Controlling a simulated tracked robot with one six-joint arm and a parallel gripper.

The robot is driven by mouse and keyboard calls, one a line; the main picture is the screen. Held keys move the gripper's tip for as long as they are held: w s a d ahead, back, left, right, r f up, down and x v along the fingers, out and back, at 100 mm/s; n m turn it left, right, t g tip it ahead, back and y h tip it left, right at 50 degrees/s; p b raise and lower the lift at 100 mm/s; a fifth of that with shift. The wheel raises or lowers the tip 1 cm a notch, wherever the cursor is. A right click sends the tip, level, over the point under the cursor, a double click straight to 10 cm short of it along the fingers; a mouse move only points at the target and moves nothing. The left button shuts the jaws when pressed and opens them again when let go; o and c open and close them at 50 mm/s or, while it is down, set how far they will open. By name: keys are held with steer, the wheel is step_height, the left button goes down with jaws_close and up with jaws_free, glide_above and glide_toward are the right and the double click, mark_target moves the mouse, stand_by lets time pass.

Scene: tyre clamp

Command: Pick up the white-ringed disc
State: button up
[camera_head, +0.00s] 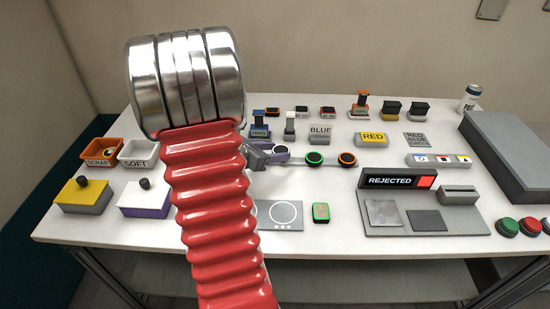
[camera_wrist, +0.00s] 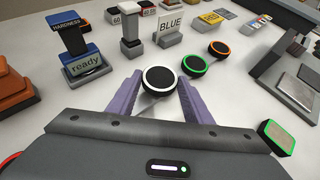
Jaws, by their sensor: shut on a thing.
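The white-ringed disc (camera_wrist: 161,80) is black with a white rim and sits between the fingertips of my gripper (camera_wrist: 158,84) in the wrist view. The two purple fingers are shut on its sides. I cannot tell whether the disc is touching the table or slightly above it. In the head view my gripper (camera_head: 270,152) shows to the right of my red arm, partly hidden by it. A green-ringed disc (camera_head: 314,158) and an orange-ringed disc (camera_head: 347,159) lie on the table to its right.
The white table (camera_head: 330,185) also holds a blue "ready" hardness stand (camera_wrist: 80,55), a BLUE sign (camera_wrist: 171,25), a YELLOW-coloured RED sign (camera_head: 372,139) and the REJECTED station (camera_head: 398,181). A green-edged block (camera_head: 321,212) lies nearer the front. Orange SCRAP (camera_head: 101,152) and white SOFT bins stand left.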

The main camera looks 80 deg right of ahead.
step_height(320, 180, up, 7)
steer(key=shift+r, duration=0.1)
stand_by(0.7)
